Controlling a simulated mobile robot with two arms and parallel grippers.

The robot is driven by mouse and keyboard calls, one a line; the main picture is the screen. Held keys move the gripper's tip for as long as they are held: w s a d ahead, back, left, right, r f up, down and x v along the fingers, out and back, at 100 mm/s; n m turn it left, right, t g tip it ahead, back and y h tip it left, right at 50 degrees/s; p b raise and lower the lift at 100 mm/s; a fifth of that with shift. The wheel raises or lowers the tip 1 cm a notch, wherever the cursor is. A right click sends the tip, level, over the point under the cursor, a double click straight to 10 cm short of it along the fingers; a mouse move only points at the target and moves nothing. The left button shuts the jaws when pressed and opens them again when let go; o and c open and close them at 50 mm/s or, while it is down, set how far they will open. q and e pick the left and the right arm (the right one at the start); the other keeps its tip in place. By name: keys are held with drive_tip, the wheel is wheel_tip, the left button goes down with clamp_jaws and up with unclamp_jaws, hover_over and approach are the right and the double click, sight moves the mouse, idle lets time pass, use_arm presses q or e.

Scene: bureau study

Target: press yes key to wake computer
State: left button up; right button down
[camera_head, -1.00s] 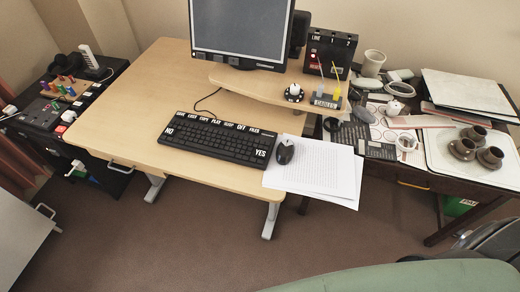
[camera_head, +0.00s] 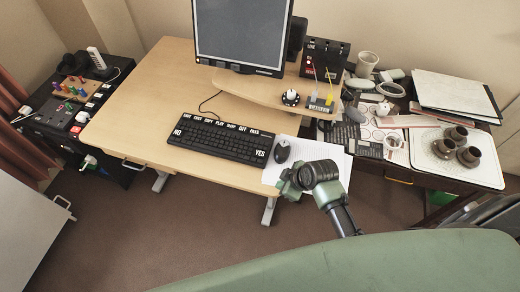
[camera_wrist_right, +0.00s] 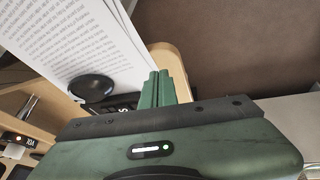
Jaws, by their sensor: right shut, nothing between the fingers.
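The black keyboard (camera_head: 215,139) lies on the wooden desk. Its YES key (camera_head: 262,153) is at the front right corner, and the NO key (camera_head: 178,131) is at the left end. The monitor (camera_head: 243,38) shows a plain dark grey screen. My right gripper (camera_head: 284,188) is shut and empty, in front of and to the right of the YES key, over the desk's front edge and the papers. In the right wrist view, the green fingers (camera_wrist_right: 157,88) are together; a bit of the keyboard (camera_wrist_right: 126,102) shows beside them, mostly hidden. My left gripper is out of view.
The black mouse (camera_head: 282,151) sits on printed papers (camera_head: 333,154) right of the keyboard. A raised shelf (camera_head: 255,88) holds a small dial and a cable block. A dark side table on the right carries a white tray (camera_head: 490,172) with brown cups. The desk's left part is clear.

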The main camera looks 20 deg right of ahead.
sight(262, 155)
drive_tip(key=w+a+r+n+t+y+p, duration=0.1)
drive_tip(key=w+r+n, duration=0.6)
drive_tip(key=w, duration=0.8)
wheel_tip(262, 155, up, 3)
drive_tip(key=shift+a+f+t+y+p, duration=0.15)
drive_tip(key=shift+a+t+y+p, duration=0.25)
drive_tip(key=shift+t+y, duration=0.5)
wheel_tip(262, 155, down, 9)
drive_tip(key=b, duration=0.7)
drive_tip(key=shift+f+b, duration=0.35)
drive_tip(key=shift+b, duration=0.25)
drive_tip(key=shift+f+b, duration=0.45)
drive_tip(key=shift+f, duration=0.05)
idle(0.5)
drive_tip(key=shift+r, duration=0.1)
drive_tip(key=shift+r+p, duration=0.75)
drive_tip(key=shift+r, duration=0.05)
